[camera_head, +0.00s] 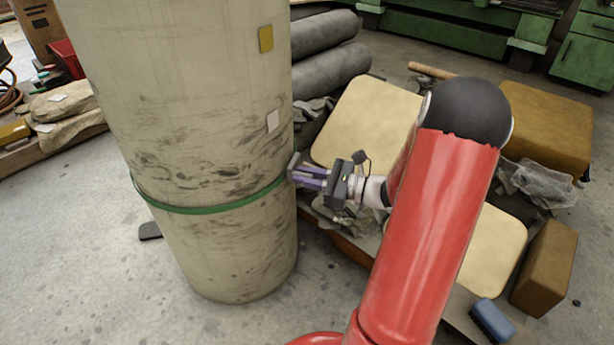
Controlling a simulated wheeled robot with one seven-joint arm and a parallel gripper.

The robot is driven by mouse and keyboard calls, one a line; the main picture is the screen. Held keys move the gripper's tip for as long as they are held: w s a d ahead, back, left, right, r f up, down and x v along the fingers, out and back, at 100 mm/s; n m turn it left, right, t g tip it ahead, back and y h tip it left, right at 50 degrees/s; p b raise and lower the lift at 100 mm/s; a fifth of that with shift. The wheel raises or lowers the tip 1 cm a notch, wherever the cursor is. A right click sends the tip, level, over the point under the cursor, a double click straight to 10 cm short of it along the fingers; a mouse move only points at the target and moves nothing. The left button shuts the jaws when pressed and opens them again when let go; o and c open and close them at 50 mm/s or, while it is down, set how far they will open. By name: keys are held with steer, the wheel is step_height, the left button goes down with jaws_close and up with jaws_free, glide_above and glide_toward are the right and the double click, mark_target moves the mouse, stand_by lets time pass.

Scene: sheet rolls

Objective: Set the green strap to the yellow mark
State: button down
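A large upright pale roll (190,110) with dark scuffs stands on the floor at left centre. A thin green strap (215,208) runs around its lower part, a little slack or tilted to the eye. A yellow mark (265,39) sits high on the roll's right side, well above the strap. My gripper (294,172), with purple fingers, is at the roll's right edge, level with the strap's right end. Whether its fingers are shut on the strap cannot be told at this size.
Grey rolls (330,55) lie behind the pale roll. Cream pads (367,125), a brown block (545,125), rubble and a blue brush-like block (491,321) lie to the right. Sacks (62,105) lie at left. The floor (70,250) at front left is clear.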

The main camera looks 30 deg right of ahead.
step_height(320, 180, up, 21)
steer(key=p, duration=1.6)
steer(key=shift+f, duration=0.2)
step_height(320, 180, up, 12)
steer(key=shift+f+p, duration=0.25)
steer(key=shift+p, duration=0.7)
steer(key=c, duration=1.6)
jaws_free()
steer(key=shift+c, duration=0.2)
steer(key=v, duration=0.8)
steer(key=shift+b, duration=0.3)
